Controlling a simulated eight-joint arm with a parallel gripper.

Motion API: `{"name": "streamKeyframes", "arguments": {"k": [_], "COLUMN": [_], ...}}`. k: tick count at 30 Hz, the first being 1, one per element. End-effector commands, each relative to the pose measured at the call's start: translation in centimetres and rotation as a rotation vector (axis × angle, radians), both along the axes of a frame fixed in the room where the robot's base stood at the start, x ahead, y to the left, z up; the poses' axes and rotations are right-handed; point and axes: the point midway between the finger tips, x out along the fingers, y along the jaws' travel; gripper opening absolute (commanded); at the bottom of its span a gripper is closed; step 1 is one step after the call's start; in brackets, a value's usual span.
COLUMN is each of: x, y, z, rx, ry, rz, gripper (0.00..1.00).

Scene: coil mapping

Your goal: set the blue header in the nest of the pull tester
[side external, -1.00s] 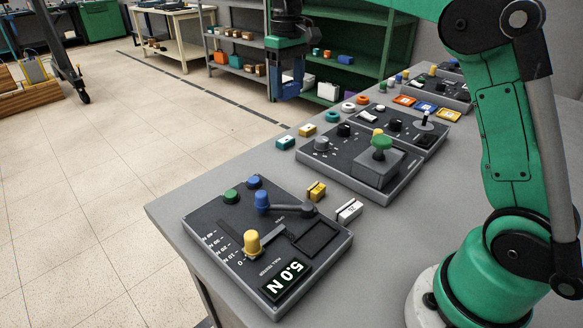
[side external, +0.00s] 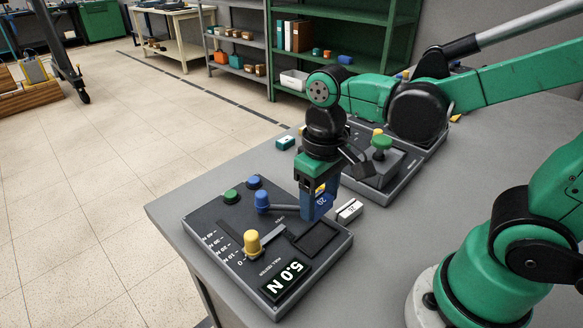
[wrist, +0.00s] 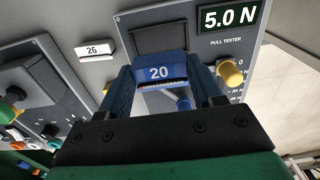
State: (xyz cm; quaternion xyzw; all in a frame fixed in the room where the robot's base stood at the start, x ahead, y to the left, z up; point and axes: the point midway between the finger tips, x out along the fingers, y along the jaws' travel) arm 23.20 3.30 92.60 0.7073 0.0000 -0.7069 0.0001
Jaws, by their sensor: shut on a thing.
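My gripper (wrist: 162,78) is shut on the blue header (wrist: 159,72), marked 20, which sits between its two dark blue fingers in the wrist view. In the side view the gripper (side external: 317,213) is low over the pull tester (side external: 215,222), at the end away from the numbered scale. The header's 20 shows there too. The tester's nest appears to be the dark rectangular recess (side external: 315,238). It also shows in the wrist view (wrist: 165,37), just beyond the header. The header seems apart from the recess; its exact height is unclear.
A white header (side external: 349,210), marked 26 in the wrist view (wrist: 95,47), lies close beside the gripper. The tester carries yellow (side external: 252,243), blue (side external: 262,201) and green (side external: 231,196) knobs, and a display (side external: 286,279) reading 5.0 N. Another control panel stands behind.

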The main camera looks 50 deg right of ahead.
Motion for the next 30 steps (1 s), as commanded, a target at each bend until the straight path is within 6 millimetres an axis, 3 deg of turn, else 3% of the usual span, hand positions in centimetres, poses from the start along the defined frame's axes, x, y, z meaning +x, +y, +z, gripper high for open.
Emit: {"name": "streamKeyframes", "arguments": {"k": [15, 30], "x": [0.1, 0.1], "y": [0.0, 0.0], "z": [-4.4, -5.0], "rx": [0.0, 0.0], "ry": [0.0, 0.0], "rz": [0.0, 0.0], "gripper": [0.09, 0.09]}}
